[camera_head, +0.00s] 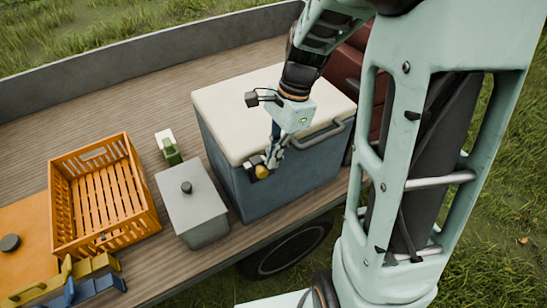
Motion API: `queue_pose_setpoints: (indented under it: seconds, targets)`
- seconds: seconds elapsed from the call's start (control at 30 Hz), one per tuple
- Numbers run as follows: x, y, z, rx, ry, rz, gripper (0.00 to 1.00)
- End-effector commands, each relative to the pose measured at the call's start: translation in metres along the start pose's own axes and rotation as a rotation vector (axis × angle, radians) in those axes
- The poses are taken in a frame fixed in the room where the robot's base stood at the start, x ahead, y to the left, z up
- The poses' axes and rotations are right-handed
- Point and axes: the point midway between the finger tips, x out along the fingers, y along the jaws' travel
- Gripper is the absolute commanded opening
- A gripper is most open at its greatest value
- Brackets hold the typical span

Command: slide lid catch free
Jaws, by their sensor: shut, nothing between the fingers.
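A blue-grey cool box (300,180) with a cream lid (240,108) stands on the truck bed, and the lid lies flat on it. A round yellow piece (262,172) shows at the lid's front edge, left of the lid handle (325,135); it looks like the catch, with a small dark part beside it. My gripper (268,160) reaches down over the front edge, shut, with its tips at or very near the yellow piece. Whether they touch it I cannot tell. My arm hides part of the lid's right side.
A grey lidded box (192,209) with a black knob stands just left of the cool box. Further left are an orange slatted crate (150,197), a small green and white item (170,149), and yellow and blue pieces (78,283). The bed's wall (120,62) runs behind.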

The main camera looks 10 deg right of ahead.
Motion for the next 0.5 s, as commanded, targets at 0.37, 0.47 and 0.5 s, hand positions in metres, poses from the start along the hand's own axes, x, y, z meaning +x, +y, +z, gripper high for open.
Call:
queue_pose_setpoints:
  seconds: [0.37, 0.47, 0.5]
  targets:
    - [-0.06, -0.002, -0.005, 0.001, 0.004, -0.001, 0.0]
    - [-0.073, -0.002, -0.006, 0.0, 0.005, -0.001, 0.0]
    - [-0.077, -0.002, -0.007, 0.0, 0.005, -0.001, 0.0]
